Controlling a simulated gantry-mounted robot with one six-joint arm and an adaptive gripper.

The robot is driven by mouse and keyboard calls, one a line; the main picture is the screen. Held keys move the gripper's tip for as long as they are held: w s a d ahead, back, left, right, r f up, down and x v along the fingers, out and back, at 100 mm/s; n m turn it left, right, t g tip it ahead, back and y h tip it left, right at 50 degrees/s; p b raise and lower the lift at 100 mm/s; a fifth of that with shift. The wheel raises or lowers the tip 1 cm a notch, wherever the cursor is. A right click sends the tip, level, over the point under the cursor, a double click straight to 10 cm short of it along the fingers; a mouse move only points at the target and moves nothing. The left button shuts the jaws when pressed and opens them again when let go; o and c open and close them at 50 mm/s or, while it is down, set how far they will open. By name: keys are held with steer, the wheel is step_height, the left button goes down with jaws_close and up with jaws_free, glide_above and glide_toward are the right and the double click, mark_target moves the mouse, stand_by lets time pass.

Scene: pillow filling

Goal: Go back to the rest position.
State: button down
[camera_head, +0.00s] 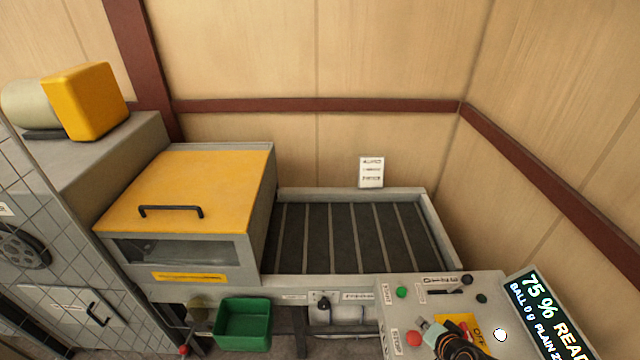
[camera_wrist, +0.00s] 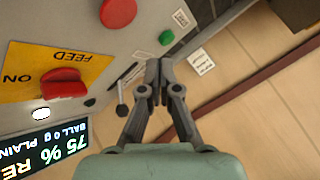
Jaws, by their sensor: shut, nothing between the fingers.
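My gripper (camera_head: 428,325) is over the control panel (camera_head: 358,283) in the lower right of the head view, partly hidden by my wrist. In the wrist view my gripper (camera_wrist: 160,66) is shut and empty, with its fingertips together. It is apart from the large red knob (camera_wrist: 65,83) on the yellow FEED plate (camera_wrist: 95,60). The knob's ON label shows to its left. A green button (camera_wrist: 166,37) and a red button (camera_wrist: 117,12) are beyond the fingertips, and a small lever (camera_wrist: 122,110) is left of the fingers.
The display (camera_head: 555,320) reads 75 % at the panel's right. The slatted conveyor bed (camera_head: 340,240) lies behind the panel, beside a yellow-lidded box (camera_head: 185,185). A green bin (camera_head: 243,322) is at lower left. Wood walls close the back and right.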

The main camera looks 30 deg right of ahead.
steer(key=w+a+r+n+t+y+p, duration=0.15)
steer(key=w+a+r+n, duration=0.3)
steer(key=a+r, duration=0.55)
steer(key=w+a+r+n+t+p, duration=0.1)
steer(key=w+a+r+n+p, duration=0.4)
steer(key=a, duration=0.9)
steer(key=s+a+r+n+t+y, duration=0.1)
steer(key=a+r+n, duration=0.1)
steer(key=a+r, duration=0.5)
steer(key=s+a+r+n+t+y, duration=0.1)
steer(key=s+a+r+n, duration=0.1)
steer(key=a+r, duration=0.5)
steer(key=a+n, duration=0.1)
steer(key=a, duration=0.4)
steer(key=shift+s+a+r+y, duration=0.25)
steer(key=shift+s+a+y, duration=0.05)
steer(key=shift+a+y, duration=0.05)
